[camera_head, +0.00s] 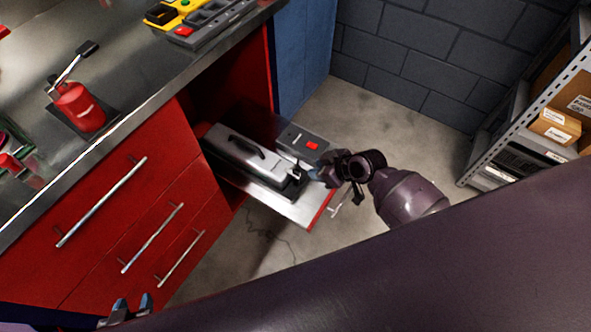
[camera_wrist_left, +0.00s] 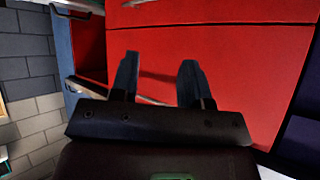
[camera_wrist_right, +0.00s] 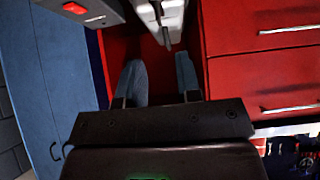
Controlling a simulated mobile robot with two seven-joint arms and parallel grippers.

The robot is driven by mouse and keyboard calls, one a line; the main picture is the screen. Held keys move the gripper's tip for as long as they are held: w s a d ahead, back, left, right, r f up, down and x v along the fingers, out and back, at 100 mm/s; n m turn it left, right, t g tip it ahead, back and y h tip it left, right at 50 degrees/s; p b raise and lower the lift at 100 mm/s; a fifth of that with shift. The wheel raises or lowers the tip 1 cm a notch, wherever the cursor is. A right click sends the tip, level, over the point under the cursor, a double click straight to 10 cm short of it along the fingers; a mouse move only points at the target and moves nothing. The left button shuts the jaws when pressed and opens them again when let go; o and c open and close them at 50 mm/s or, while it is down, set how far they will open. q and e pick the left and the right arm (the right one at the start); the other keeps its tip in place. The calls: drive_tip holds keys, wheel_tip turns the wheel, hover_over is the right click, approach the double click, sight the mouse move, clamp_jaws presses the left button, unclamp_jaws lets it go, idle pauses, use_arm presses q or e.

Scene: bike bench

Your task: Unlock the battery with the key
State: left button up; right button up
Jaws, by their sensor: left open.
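The battery (camera_head: 240,150) is a long silver case with a black handle on top. It lies on a pulled-out tray (camera_head: 306,210) in the red cabinet. A small metal piece, possibly the key (camera_wrist_right: 166,36), shows at the battery's end in the right wrist view, just beyond my right fingertips; I cannot tell whether it sits in a lock. My right gripper (camera_head: 316,173) is at that end of the battery, its fingers apart in the right wrist view (camera_wrist_right: 158,72). My left gripper (camera_head: 130,306) is open and empty, low before the red drawers, also in the left wrist view (camera_wrist_left: 157,72).
A grey box with a red switch (camera_head: 312,146) stands beside the battery. The steel bench top (camera_head: 130,60) carries a red tool (camera_head: 80,108) and a yellow case (camera_head: 165,14). A shelf with boxes (camera_head: 556,124) stands at right. The floor between is clear.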

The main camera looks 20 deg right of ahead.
sight(298, 172)
drive_tip(key=b+x, duration=0.2)
drive_tip(key=x, duration=0.7)
drive_tip(key=shift+f+b, duration=0.3)
drive_tip(key=shift+w+a+f, duration=0.25)
drive_tip(key=shift+w+f, duration=0.05)
drive_tip(key=shift+w, duration=0.15)
clamp_jaws()
